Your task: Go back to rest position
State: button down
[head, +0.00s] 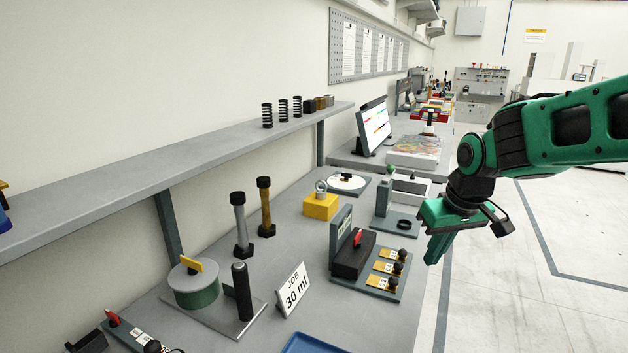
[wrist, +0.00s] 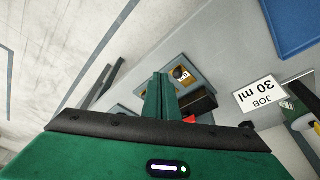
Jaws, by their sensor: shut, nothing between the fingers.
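My gripper (head: 437,246) is at the right in the head view, off the front edge of the bench and beside the grey fixture (head: 371,285) with the yellow tags. It points downward and its green fingers are together with nothing held. In the wrist view the shut fingers (wrist: 161,98) stand at the middle, in front of part of that fixture. My green arm reaches in from the right edge of the head view.
A white sign (head: 291,290) reading "JOB 30 ml" stands on the bench. A yellow block (head: 320,206), bolt-like posts (head: 241,225) and a green cylinder (head: 193,283) stand nearby. A shelf (head: 180,177) runs along the wall. Floor at right is clear.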

jog(key=s+d+f+m+g, duration=0.1)
jog(key=s+d+m, duration=0.3)
jog(key=s, duration=0.8)
jog(key=s+d+f+m+g, duration=0.2)
jog(key=s+d, duration=0.6)
jog(key=s, duration=0.5)
jog(key=shift+s+d+f+m+g, duration=0.3)
jog(key=shift+f+m, duration=0.2)
jog(key=shift+m, duration=0.6)
jog(key=shift+w, duration=0.1)
jog(key=shift+w+f, duration=0.25)
jog(key=shift+w, duration=0.35)
